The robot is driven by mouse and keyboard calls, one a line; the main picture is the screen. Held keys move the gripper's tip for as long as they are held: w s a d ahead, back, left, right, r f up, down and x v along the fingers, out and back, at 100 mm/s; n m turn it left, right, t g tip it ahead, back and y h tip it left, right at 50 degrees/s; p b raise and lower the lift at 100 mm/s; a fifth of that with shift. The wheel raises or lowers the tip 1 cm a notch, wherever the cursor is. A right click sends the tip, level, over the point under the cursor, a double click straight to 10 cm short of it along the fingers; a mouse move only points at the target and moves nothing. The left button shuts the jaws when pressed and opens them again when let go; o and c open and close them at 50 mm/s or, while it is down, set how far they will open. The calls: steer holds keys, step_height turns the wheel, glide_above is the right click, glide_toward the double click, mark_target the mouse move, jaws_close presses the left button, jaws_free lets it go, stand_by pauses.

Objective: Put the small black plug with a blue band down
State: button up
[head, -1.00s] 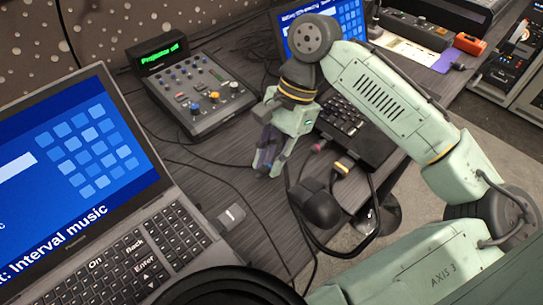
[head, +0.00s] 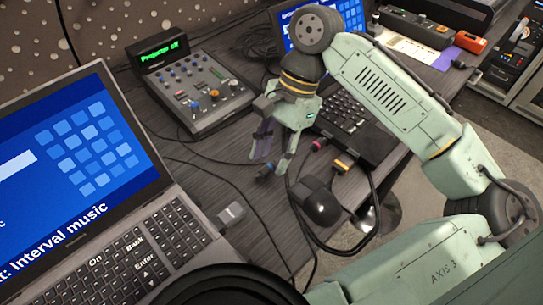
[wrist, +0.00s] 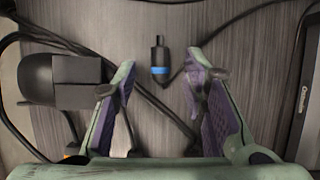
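The small black plug with a blue band (head: 264,170) lies on the dark wood-grain desk, left of the black box-shaped device. In the wrist view the plug (wrist: 160,68) lies apart from both fingers, near the line between their tips and slightly beyond, with its cable running off beside it. My gripper (head: 271,162) is open with nothing held, just above the desk; its purple-padded fingers (wrist: 162,78) stand to either side of the plug.
A plug with a pink band (head: 319,144) and one with an orange band (head: 341,165) lie to the right, near the black device (head: 318,203). A fader console (head: 195,92) stands behind left, a laptop (head: 100,200) at front left. Loose cables cross the desk.

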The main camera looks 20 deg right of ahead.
steer(key=v, duration=1.1)
steer(key=shift+r, duration=0.1)
